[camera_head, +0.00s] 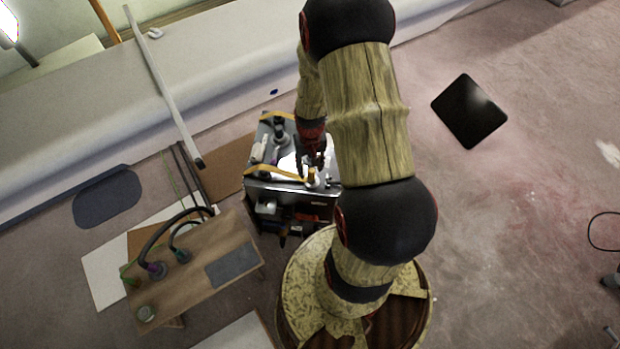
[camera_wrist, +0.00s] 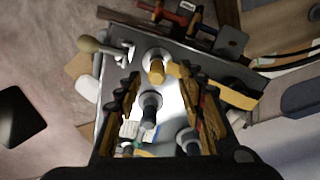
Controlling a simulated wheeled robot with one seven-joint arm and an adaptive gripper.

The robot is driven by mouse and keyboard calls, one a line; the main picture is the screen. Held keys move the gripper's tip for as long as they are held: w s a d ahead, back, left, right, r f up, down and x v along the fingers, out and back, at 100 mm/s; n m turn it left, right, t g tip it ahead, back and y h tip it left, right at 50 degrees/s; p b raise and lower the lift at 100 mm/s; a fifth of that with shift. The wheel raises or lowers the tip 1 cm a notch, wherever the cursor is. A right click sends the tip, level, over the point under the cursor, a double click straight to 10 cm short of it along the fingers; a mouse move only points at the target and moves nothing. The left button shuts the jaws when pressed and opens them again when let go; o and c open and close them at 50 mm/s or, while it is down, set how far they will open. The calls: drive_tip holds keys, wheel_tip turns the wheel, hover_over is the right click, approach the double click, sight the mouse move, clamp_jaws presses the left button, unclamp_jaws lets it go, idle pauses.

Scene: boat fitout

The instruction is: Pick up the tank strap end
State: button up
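A yellow strap (camera_head: 275,173) lies across the near part of a small grey-topped cart (camera_head: 262,185). Its right end is at a small upright post with a yellow top (camera_head: 311,174). In the wrist view the strap (camera_wrist: 228,95) runs right from the yellow-topped post (camera_wrist: 156,70). Which piece is the tank strap end I cannot tell for sure. My gripper (camera_head: 312,165) is above the cart, close to the post. In the wrist view my gripper (camera_wrist: 162,88) has its fingers apart, with the post beyond and between the tips; nothing is clearly held.
Another yellow strap (camera_head: 276,115) lies at the cart's far end. A dark knobbed fitting (camera_wrist: 150,108) and several tools stand on the cart top. A wooden bench (camera_head: 195,270) with hoses is at left. The floor at right is mostly clear, with a black panel (camera_head: 469,110).

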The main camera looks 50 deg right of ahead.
sight(312, 170)
drive_tip(key=f+b, duration=0.1)
drive_tip(key=f, duration=0.2)
drive_tip(key=f+b, duration=0.1)
drive_tip(key=f, duration=0.1)
drive_tip(key=shift+w+d+f+b, duration=0.1)
drive_tip(key=shift+w+d+b, duration=0.1)
drive_tip(key=shift+d+b, duration=0.15)
clamp_jaws()
idle(0.3)
